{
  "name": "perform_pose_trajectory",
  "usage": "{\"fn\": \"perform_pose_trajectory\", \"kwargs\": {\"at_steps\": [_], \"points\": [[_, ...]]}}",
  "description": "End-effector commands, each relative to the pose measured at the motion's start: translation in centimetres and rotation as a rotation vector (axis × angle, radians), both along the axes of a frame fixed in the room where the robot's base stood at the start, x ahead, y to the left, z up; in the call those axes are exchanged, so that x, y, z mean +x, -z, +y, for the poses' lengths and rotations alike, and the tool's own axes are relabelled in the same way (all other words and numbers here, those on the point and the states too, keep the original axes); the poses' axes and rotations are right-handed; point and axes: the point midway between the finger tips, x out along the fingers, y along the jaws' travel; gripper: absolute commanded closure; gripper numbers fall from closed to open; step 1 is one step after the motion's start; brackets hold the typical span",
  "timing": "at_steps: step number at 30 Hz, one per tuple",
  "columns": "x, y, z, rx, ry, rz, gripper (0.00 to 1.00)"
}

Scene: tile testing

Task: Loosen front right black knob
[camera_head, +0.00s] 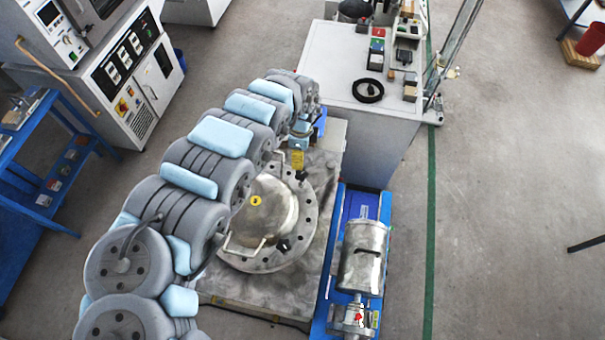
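A round metal dome (265,212) with a yellow round label sits on a flange plate (314,215) with a ring of holes. A small black knob (282,245) shows at the front right of the dome. Another small black part (301,175), perhaps a second knob, is at the back right, under a yellow tag (297,160). My grey arm with light blue pads reaches from the lower left over the plate's left and back side. Its far end is near the back of the plate; its fingers cannot be made out. The dome's left side is partly hidden by my arm.
A metal cylinder (363,258) lies on a blue base (325,300) right of the plate. A white cabinet (345,75) with small items and a black ring (368,90) stands behind. A blue cart (20,150) and a control cabinet (120,65) are left.

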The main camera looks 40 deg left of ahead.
Motion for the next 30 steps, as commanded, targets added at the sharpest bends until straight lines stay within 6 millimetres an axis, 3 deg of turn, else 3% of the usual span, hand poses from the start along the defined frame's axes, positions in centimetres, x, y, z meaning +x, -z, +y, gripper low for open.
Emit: {"fn": "perform_pose_trajectory", "kwargs": {"at_steps": [12, 30], "points": [[0.1, 4.8, -0.1, -0.001, 0.001, -0.003, 0.27], [0.1, 10.3, -0.1, -0.001, 0.001, -0.002, 0.27]]}}
